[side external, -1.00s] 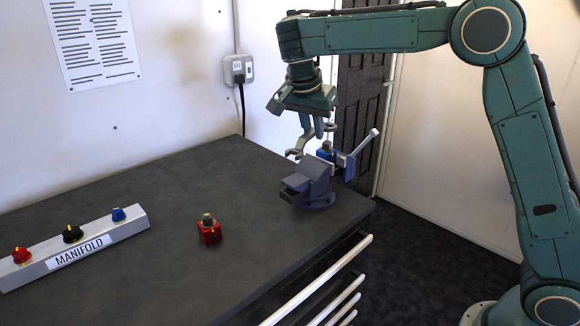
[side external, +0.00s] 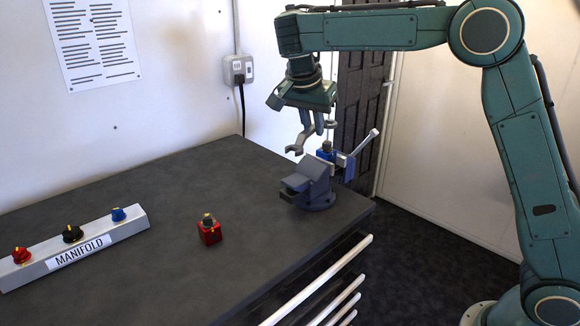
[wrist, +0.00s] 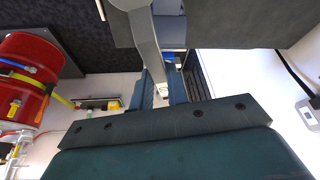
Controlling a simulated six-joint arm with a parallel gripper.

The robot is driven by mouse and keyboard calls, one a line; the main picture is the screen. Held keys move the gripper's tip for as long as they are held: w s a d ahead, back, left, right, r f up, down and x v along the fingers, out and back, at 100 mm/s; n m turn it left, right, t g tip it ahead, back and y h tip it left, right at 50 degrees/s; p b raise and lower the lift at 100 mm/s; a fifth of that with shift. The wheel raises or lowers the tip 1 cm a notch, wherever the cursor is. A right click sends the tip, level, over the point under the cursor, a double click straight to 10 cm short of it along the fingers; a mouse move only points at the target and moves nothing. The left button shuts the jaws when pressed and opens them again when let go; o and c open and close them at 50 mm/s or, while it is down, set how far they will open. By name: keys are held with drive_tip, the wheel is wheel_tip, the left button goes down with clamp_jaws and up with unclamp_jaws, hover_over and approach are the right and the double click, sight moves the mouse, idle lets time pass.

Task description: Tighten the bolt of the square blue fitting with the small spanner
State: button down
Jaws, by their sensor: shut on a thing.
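The square blue fitting (side external: 325,154) sits in the grey vise (side external: 312,190) at the bench's far right corner, with its dark bolt on top. My gripper (side external: 314,133) hangs above and slightly left of the vise. It is shut on the grey spanner (side external: 295,147), whose open jaw points down to the left, apart from the bolt. In the wrist view the spanner (wrist: 143,42) runs up from between the fingers (wrist: 163,92), partly covering the vise (wrist: 170,32). The jaw's far end is out of that view.
A red square fitting (side external: 209,231) stands on the open bench top (side external: 160,195). The manifold block (side external: 80,246) with red, black and blue knobs lies at left. The vise handle (side external: 364,143) sticks up right of the fitting. Drawer handles (side external: 320,280) jut from the bench's front.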

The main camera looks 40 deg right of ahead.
sight(336, 122)
drive_tip(key=shift+w+d+n+t, duration=0.15)
drive_tip(key=shift+d+n, duration=0.25)
drive_tip(key=shift+d, duration=0.1)
drive_tip(key=shift+w+d+n+t, duration=0.1)
drive_tip(key=shift+d+n+t, duration=0.05)
drive_tip(key=shift+d+n, duration=0.3)
drive_tip(key=d+n, duration=0.2)
drive_tip(key=d+n+t+y, duration=0.1)
drive_tip(key=d+n, duration=0.2)
drive_tip(key=shift+w+d+t, duration=0.15)
drive_tip(key=shift+w+t, duration=0.05)
drive_tip(key=shift+t, duration=0.1)
drive_tip(key=d+n, duration=0.1)
drive_tip(key=d+n+y, duration=0.1)
drive_tip(key=n, duration=0.1)
drive_tip(key=shift+s+t, duration=0.35)
drive_tip(key=shift+t, duration=0.05)
drive_tip(key=s+d+r+n+y, duration=0.1)
drive_tip(key=s+n+y, duration=0.3)
drive_tip(key=n, duration=0.5)
drive_tip(key=shift+s+d+r, duration=0.2)
drive_tip(key=shift+s+d, duration=0.4)
drive_tip(key=shift+s, duration=0.35)
drive_tip(key=shift+f, duration=0.3)
